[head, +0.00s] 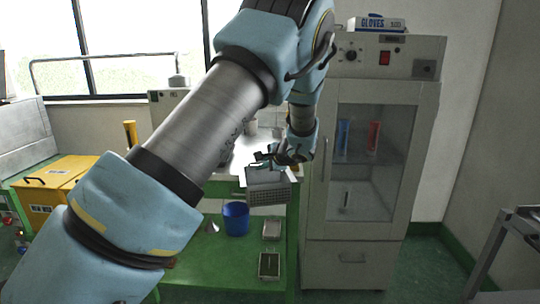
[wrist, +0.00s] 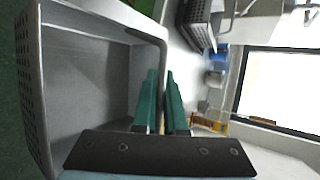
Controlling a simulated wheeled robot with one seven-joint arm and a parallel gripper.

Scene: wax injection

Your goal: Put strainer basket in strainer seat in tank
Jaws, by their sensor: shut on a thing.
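The strainer basket (head: 268,192) is a grey, open-topped box with perforated sides. It hangs in the air over the green bench in the head view. My gripper (head: 272,160) is above it, shut on its rim. In the wrist view the basket (wrist: 95,75) fills the left side, its inside empty. The green fingers of my gripper (wrist: 160,105) close on its wall there. I cannot clearly make out the tank or the strainer seat; my arm hides part of the bench in the head view.
A blue bucket (head: 236,219) and small trays (head: 271,230) are on green surfaces below the basket. A tall cabinet (head: 368,245) with a glass door stands close on the right. A yellow bin (head: 45,190) is at the left. A dark perforated container (wrist: 199,28) shows in the wrist view.

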